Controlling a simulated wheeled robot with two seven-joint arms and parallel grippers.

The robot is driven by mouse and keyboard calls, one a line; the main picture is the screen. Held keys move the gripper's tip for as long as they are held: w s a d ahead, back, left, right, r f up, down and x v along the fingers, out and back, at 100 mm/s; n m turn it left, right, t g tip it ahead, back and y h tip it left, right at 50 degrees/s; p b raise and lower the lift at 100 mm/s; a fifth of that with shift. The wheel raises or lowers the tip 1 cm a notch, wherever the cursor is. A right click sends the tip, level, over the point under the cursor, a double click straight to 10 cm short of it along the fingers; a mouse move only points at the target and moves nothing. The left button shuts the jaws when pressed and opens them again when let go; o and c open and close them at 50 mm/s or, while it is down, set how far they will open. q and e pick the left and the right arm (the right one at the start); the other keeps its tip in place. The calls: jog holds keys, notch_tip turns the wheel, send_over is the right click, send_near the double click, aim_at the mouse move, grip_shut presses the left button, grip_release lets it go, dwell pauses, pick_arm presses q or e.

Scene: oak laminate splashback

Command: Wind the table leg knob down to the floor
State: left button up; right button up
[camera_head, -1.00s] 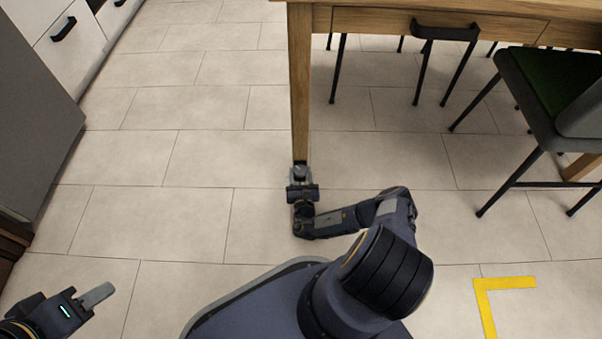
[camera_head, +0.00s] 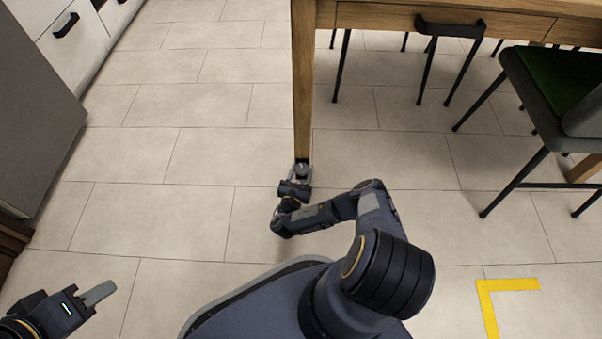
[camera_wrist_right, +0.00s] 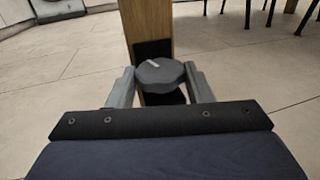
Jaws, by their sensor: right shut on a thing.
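The wooden table leg (camera_head: 303,85) stands near the middle of the head view. A round grey knob (camera_wrist_right: 161,73) with a pale mark on its top is at the foot of the leg, in front of a black plate. My right gripper (camera_head: 301,172) is at the foot of the leg. In the right wrist view its fingers (camera_wrist_right: 160,85) are shut on the knob, one on each side. Whether the leg's foot touches the floor is hidden. My left gripper (camera_head: 99,293) is at the lower left, away from the table; its finger gap cannot be made out.
The table (camera_head: 440,18) has a drawer with a black handle. A chair with a green seat (camera_head: 555,85) stands at the right. Yellow tape (camera_head: 508,284) marks the floor at lower right. Grey and white cabinets line the left. The tiled floor left of the leg is clear.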

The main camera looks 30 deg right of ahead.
jog(key=shift+r, duration=0.1)
jog(key=o, duration=1)
jog(key=shift+a, duration=0.1)
jog(key=v, duration=0.7)
jog(key=shift+s+a, duration=0.2)
jog(key=shift+s, duration=0.1)
